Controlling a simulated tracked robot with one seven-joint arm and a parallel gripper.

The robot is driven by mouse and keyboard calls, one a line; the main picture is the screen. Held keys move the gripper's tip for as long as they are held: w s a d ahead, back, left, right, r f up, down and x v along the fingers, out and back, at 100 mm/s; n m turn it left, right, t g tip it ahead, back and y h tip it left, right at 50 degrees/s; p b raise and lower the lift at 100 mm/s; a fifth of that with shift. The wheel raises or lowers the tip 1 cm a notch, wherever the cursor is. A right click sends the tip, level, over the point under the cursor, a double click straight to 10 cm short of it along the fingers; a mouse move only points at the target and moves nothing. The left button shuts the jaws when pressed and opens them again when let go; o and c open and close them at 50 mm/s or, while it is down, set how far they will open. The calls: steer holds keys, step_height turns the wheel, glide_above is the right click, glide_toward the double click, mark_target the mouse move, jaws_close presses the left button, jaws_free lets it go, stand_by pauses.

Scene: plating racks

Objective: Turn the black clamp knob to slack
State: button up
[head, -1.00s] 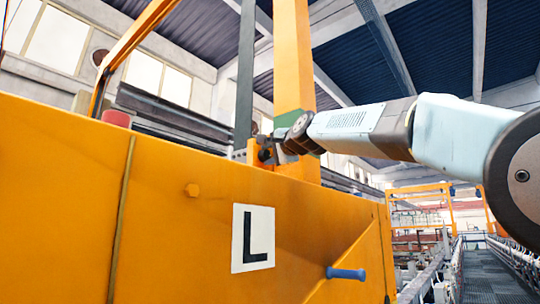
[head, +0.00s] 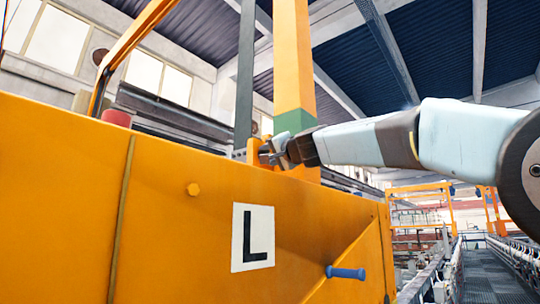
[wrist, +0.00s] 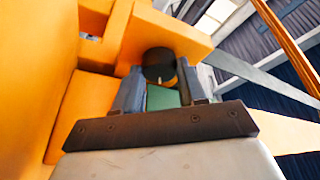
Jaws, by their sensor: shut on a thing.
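The black clamp knob (wrist: 159,63) shows in the wrist view as a dark round cap with a small pale mark on its lower edge. It sits against an orange block (wrist: 175,32). My gripper (wrist: 160,92) has one finger on each side of the knob and is shut on it. In the head view my gripper (head: 272,151) reaches in from the right to the top edge of the orange panel, by the foot of the orange post. The knob is mostly hidden there behind the fingers.
The large orange panel (head: 80,190) fills the lower left, with a white "L" plate (head: 253,238) and a blue handle (head: 346,272). An orange post (head: 293,60) and a grey bar (head: 245,70) rise beside my gripper. A walkway (head: 478,275) lies clear at right.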

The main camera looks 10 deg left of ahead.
steer(key=shift+w+a+f+n, duration=0.15)
steer(key=shift+f+n, duration=0.2)
steer(key=shift+n, duration=0.35)
stand_by(0.3)
steer(key=o, duration=0.9)
steer(key=shift+o, duration=0.8)
steer(key=shift+r+y, duration=0.15)
steer(key=shift+y, duration=0.15)
steer(key=shift+d, duration=0.2)
